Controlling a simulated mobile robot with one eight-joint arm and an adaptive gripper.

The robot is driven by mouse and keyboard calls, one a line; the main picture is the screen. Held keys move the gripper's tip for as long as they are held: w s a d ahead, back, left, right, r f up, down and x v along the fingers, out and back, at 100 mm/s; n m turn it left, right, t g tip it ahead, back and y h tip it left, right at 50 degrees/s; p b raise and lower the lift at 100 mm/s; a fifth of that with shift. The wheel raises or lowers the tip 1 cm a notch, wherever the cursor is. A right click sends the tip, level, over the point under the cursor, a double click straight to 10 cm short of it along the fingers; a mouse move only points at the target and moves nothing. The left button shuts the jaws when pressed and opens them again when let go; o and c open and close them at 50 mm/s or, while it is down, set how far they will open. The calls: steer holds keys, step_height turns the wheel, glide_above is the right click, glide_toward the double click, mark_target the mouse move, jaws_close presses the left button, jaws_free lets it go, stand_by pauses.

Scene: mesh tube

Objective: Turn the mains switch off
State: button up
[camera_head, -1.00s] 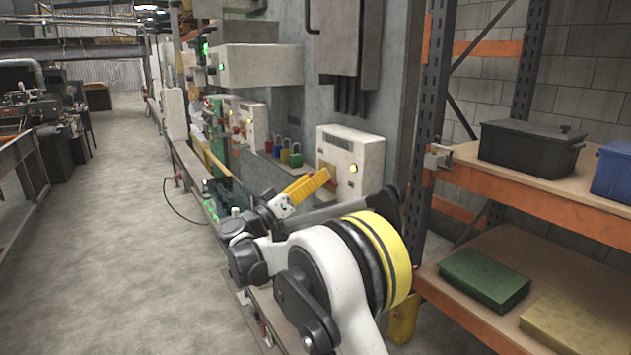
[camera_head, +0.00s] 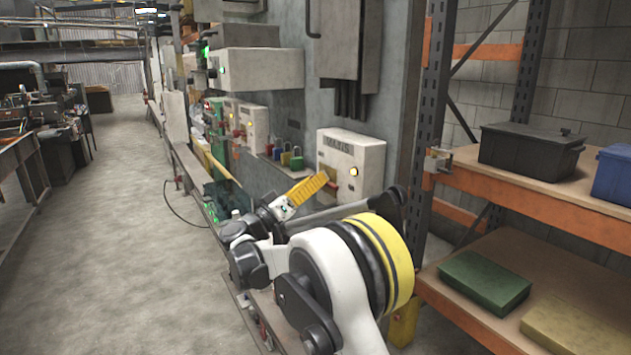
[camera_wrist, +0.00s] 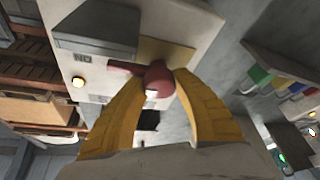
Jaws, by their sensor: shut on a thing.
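The mains switch box (camera_head: 366,160) is a pale box on the grey wall panel, with a yellow plate and a lit amber lamp on its front. In the wrist view, the red switch handle (camera_wrist: 157,80) stands out from the box face (camera_wrist: 107,82), its lever pointing left in the picture. My gripper (camera_wrist: 161,82) has its two yellow fingers on either side of the red hub, shut on it.
Several coloured padlocks (camera_head: 285,157) hang left of the box. Other pale control boxes (camera_head: 255,126) line the wall beyond. An orange-framed shelf (camera_head: 490,172) with bins stands close on the right. The floor aisle (camera_head: 120,220) on the left is clear.

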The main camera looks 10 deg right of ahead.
steer(key=shift+n, duration=0.4)
steer(key=n+t+y+p, duration=0.1)
steer(key=n+y+p, duration=0.1)
steer(key=n, duration=0.2)
steer(key=shift+n, duration=0.4)
steer(key=n+y+p, duration=0.1)
steer(key=n, duration=0.1)
steer(key=n+y+p, duration=0.1)
steer(key=n, duration=0.2)
steer(key=shift+f+t, duration=0.1)
steer(key=shift+t, duration=0.2)
steer(key=n+y+p, duration=0.1)
steer(key=n, duration=0.1)
steer(key=n+p, duration=0.1)
steer(key=n, duration=0.1)
steer(key=shift+g+y, duration=0.4)
steer(key=n+p, duration=0.1)
steer(key=n, duration=0.1)
steer(key=n+g+p, duration=0.1)
steer(key=n, duration=0.1)
steer(key=shift+f+y, duration=0.2)
steer(key=shift+y, duration=0.1)
steer(key=shift+g, duration=0.3)
